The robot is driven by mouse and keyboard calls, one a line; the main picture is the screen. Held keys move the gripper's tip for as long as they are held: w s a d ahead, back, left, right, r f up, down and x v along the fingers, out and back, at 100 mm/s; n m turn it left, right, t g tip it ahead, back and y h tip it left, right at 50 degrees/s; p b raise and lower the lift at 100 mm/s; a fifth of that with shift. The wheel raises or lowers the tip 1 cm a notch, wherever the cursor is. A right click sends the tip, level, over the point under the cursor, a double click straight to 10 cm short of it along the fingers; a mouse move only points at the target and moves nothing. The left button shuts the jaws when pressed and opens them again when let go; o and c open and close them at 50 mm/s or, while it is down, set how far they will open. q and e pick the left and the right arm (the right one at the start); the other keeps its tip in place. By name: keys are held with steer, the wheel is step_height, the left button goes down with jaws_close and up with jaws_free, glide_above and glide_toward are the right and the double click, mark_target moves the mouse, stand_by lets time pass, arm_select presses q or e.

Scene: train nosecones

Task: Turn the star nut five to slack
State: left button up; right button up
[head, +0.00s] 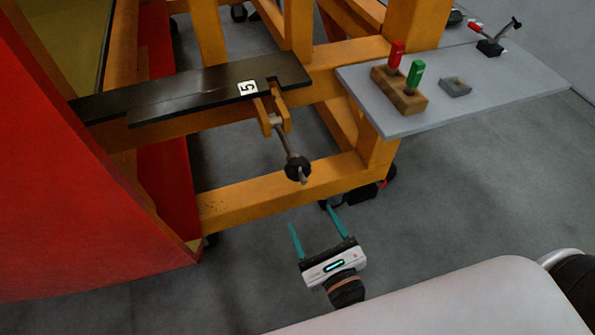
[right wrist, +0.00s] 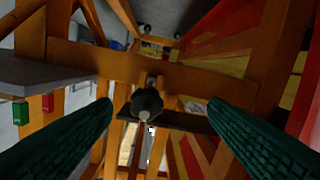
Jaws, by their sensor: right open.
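The black star nut (head: 298,169) sits on a threaded rod that hangs out from an orange bracket (head: 271,112) beside the label "5" on a dark bar (head: 200,92). My right gripper (head: 318,222) is open and empty, below the star nut in the head view and apart from it. In the right wrist view the star nut (right wrist: 147,102) lies ahead, between the two teal fingers (right wrist: 160,115) and left of their middle, with the rod end facing the camera. My left gripper is in neither view.
A grey shelf (head: 480,85) at the right carries a wooden block (head: 399,92) with a red and a green peg, a small grey block (head: 455,87) and a toggle device (head: 490,45). Orange frame beams (head: 280,190) surround the nut. A red panel (head: 80,200) stands left.

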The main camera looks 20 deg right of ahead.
mark_target(300, 175)
steer(key=w+r+p, duration=0.1)
steer(key=w, duration=0.2)
steer(key=w+r+m+p, duration=0.1)
steer(key=w+p, duration=0.1)
steer(key=w, duration=0.2)
steer(key=w+r+m+p, duration=0.1)
steer(key=w+p, duration=0.1)
steer(key=w, duration=0.2)
steer(key=shift+d+h, duration=0.3)
steer(key=shift+d, duration=0.05)
steer(key=shift+w, duration=0.45)
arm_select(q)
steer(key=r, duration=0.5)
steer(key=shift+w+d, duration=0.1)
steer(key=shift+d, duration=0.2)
arm_select(e)
steer(key=c, duration=1)
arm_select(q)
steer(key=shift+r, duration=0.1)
